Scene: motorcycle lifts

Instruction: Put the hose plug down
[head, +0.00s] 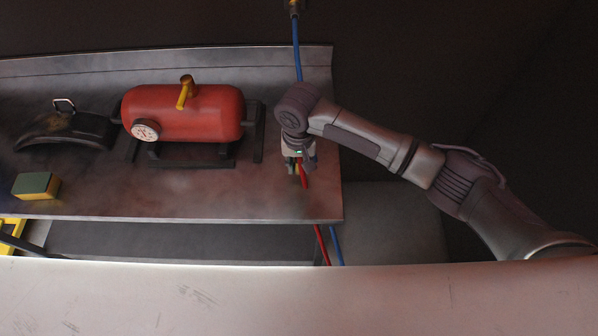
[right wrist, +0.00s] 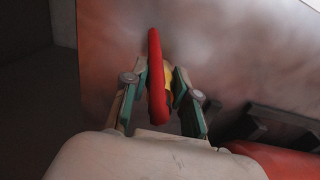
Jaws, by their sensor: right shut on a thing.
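The hose plug shows as a slim red piece (head: 304,180) below my right gripper (head: 297,163) in the head view. In the right wrist view the red plug (right wrist: 155,70), with a yellow part beside it, is between the green-lined fingers of my right gripper (right wrist: 160,82). The gripper is shut on it. It hangs over the right end of the grey metal bench (head: 240,205); I cannot tell whether the plug touches the bench top. My left gripper is not in view.
A red air tank (head: 205,113) with a gauge and yellow valve stands left of my gripper. A black curved part (head: 68,131) and a green-yellow sponge (head: 36,186) lie farther left. Bare bench lies in front of the tank. Red (head: 322,245) and blue (head: 336,245) hoses show beyond the front edge.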

